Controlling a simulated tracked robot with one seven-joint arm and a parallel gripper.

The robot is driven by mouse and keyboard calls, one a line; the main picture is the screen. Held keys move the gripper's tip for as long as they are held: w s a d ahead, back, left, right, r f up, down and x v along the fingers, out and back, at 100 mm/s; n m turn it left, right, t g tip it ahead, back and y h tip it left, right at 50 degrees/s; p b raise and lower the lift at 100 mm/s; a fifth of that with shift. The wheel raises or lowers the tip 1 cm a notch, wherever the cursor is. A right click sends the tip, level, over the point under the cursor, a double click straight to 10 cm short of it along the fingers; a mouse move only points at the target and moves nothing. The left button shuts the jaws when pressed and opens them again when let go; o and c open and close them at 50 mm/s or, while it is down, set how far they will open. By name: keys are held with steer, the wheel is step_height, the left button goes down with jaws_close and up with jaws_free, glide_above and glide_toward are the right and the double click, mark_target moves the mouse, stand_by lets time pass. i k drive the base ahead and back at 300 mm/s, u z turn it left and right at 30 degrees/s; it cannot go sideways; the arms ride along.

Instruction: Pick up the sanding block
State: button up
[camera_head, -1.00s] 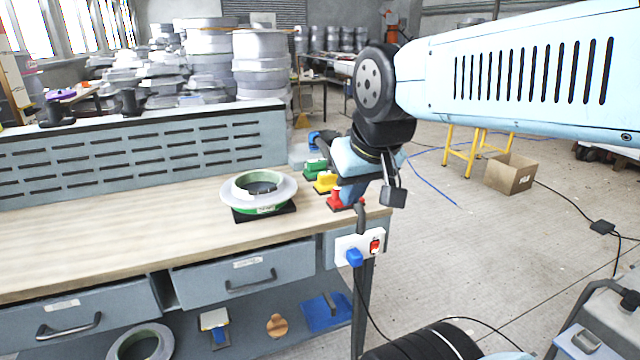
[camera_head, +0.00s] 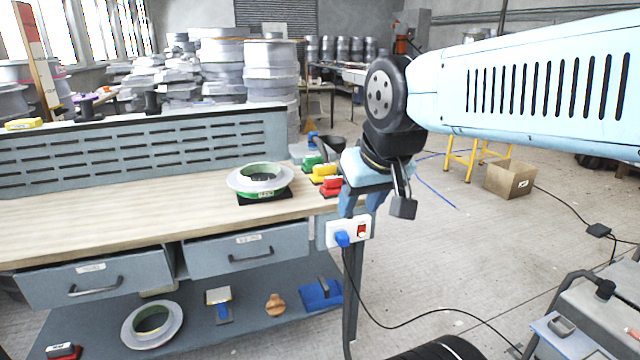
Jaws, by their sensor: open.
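Several block-like items with coloured tops stand in a row at the right end of the workbench: a red one (camera_head: 331,183), a yellow one (camera_head: 324,171), a green one (camera_head: 313,160) and a blue one (camera_head: 312,139). They look like hand blocks; I cannot tell which is the sanding block. My gripper (camera_head: 360,208) points down with its fingers apart and nothing visible between them. It appears at the bench's right end, just right of the red block in the picture. It does not visibly touch any block.
A grey flanged ring mould (camera_head: 261,178) sits on a dark pad on the workbench (camera_head: 130,222). A socket box (camera_head: 349,231) is fixed at the bench's right end. The lower shelf holds a ring (camera_head: 152,325) and tools. A cardboard box (camera_head: 510,179) stands on the floor.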

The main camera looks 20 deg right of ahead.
mark_target(321, 171)
steer(key=u, duration=0.15)
steer(key=i, duration=1.35)
steer(key=z, duration=0.7)
steer(key=k, duration=0.85)
steer(key=z, duration=0.15)
steer(key=i, duration=0.95)
steer(key=u, duration=0.1)
